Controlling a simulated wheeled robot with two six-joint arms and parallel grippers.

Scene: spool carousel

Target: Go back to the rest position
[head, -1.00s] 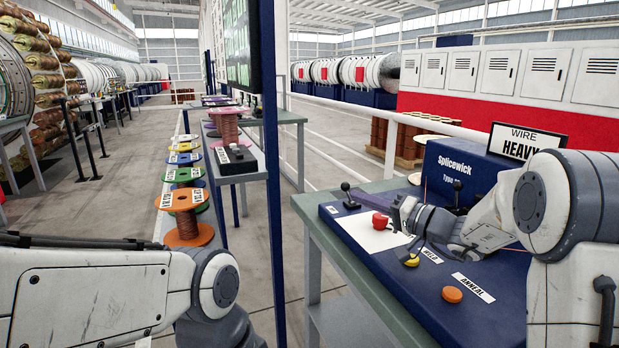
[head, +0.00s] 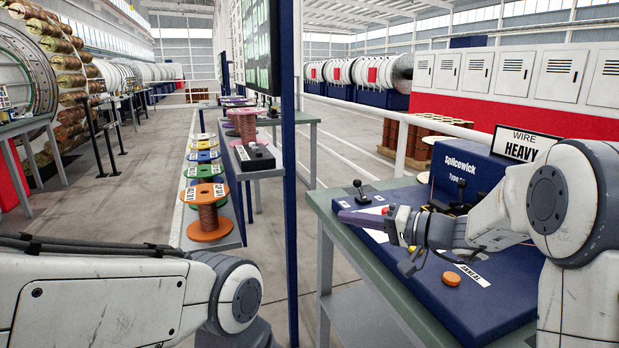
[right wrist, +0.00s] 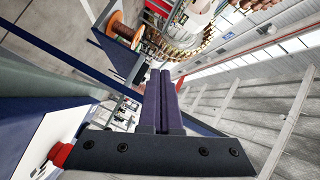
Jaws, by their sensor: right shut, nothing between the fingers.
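My right gripper (head: 347,217) is shut and empty. In the head view its dark purple fingers point left above the navy Splicewick machine (head: 465,172), over the white panel near the joystick. In the right wrist view the two fingers (right wrist: 161,75) lie side by side with nothing between them. A red button (right wrist: 62,154) shows at the lower left of that view, beside the gripper's base. My left arm fills the lower left of the head view; its gripper is outside the picture.
An orange button (head: 452,279) and a label sit on the machine's front. A small black joystick (head: 361,190) stands behind my fingers. A blue post (head: 288,200) rises left of the green-edged table (head: 350,247). Spools, including an orange one (head: 208,228), stand left. The aisle floor is clear.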

